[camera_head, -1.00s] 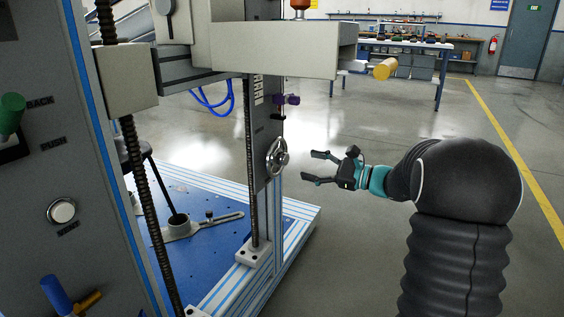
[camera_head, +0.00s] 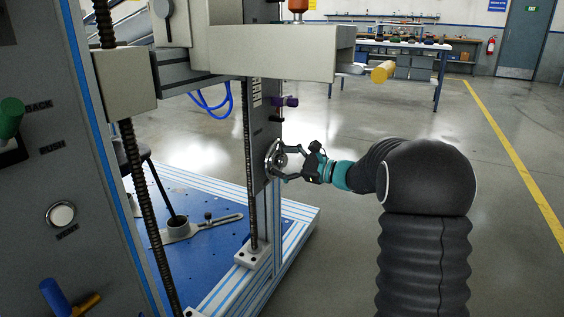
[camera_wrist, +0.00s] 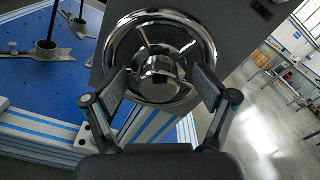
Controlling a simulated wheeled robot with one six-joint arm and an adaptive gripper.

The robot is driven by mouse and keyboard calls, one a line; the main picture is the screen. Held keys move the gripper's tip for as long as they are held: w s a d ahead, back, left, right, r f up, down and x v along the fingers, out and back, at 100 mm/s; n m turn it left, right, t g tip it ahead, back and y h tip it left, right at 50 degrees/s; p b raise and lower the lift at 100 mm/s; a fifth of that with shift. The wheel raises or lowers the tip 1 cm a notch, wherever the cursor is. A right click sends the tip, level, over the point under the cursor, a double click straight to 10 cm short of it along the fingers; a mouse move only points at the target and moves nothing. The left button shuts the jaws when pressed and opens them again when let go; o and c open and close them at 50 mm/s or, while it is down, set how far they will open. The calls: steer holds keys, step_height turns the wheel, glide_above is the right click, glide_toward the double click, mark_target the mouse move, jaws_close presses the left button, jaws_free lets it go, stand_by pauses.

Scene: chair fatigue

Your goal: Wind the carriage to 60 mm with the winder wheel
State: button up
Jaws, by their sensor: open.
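The winder wheel (camera_head: 274,158) is a chrome handwheel on the side of the grey upright. In the wrist view the wheel (camera_wrist: 204,36) fills the upper middle, with a round shiny hub and thin spokes. My gripper (camera_head: 284,163) is open at the wheel. In the wrist view its two fingers (camera_wrist: 160,88) stand either side of the hub, their tips over the lower part of the rim. I cannot tell whether they touch it. The carriage appears to be the light grey beam (camera_head: 270,52) across the upright, above the wheel. The scale (camera_head: 257,93) on the upright is too small to read.
A blue base plate (camera_head: 215,247) with striped rails lies below. The floor on the right is clear up to a workbench (camera_head: 400,45).

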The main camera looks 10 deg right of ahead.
mark_target(286, 162)
steer(key=shift+a, duration=0.2)
steer(key=shift+s+d, duration=0.4)
steer(key=shift+d, duration=0.05)
steer(key=shift+v, duration=2.25)
steer(key=shift+w, duration=0.1)
steer(key=shift+r+m+p, duration=0.25)
steer(key=shift+m+p, duration=0.15)
steer(key=shift+p, duration=0.4)
steer(key=m+p, duration=0.2)
steer(key=p, duration=0.1)
steer(key=shift+f+m+p, duration=0.25)
steer(key=shift+m+p, duration=0.05)
steer(key=shift+p, duration=0.1)
